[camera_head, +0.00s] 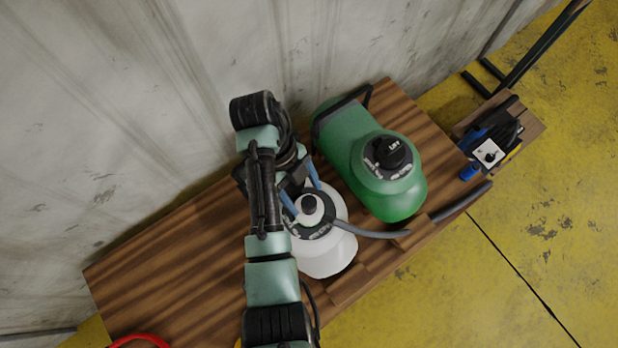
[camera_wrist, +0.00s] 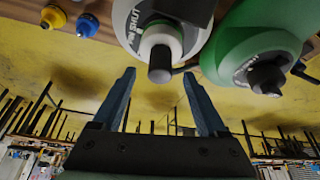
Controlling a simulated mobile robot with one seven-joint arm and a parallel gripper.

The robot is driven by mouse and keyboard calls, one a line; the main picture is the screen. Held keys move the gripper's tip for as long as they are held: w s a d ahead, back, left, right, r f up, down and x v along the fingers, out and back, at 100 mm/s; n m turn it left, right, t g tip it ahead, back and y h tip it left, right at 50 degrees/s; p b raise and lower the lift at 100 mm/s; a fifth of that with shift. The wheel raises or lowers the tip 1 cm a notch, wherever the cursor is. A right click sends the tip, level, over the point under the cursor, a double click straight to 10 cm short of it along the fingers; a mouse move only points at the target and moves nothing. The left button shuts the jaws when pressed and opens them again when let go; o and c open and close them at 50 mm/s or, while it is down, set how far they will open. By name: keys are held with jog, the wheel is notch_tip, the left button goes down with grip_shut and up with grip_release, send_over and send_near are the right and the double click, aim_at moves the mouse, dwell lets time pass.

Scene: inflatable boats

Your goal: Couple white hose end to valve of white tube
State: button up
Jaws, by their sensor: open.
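The white tube (camera_head: 328,262) stands on the bench, with a dark dial valve on top. A white hose end (camera_head: 311,216), a white collar with a dark grip, sits upright over that valve; whether it is fully seated I cannot tell. It also shows in the wrist view (camera_wrist: 161,38), beyond my fingertips. A grey hose (camera_head: 375,234) runs from beside it to the right. My gripper (camera_head: 306,198) is open, its blue fingers close to the collar in the head view.
A green tube (camera_head: 402,205) with a black valve knob stands close on the right. Yellow (camera_wrist: 53,17) and blue (camera_wrist: 87,25) hose ends show in the wrist view. A red hose (camera_head: 140,339) lies at the lower left. The bench's left part (camera_head: 170,285) is mostly clear; a wall borders the back.

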jog(key=p+v, duration=0.5)
jog(key=v, duration=0.3)
jog(key=shift+r, duration=0.25)
jog(key=shift+w, duration=0.1)
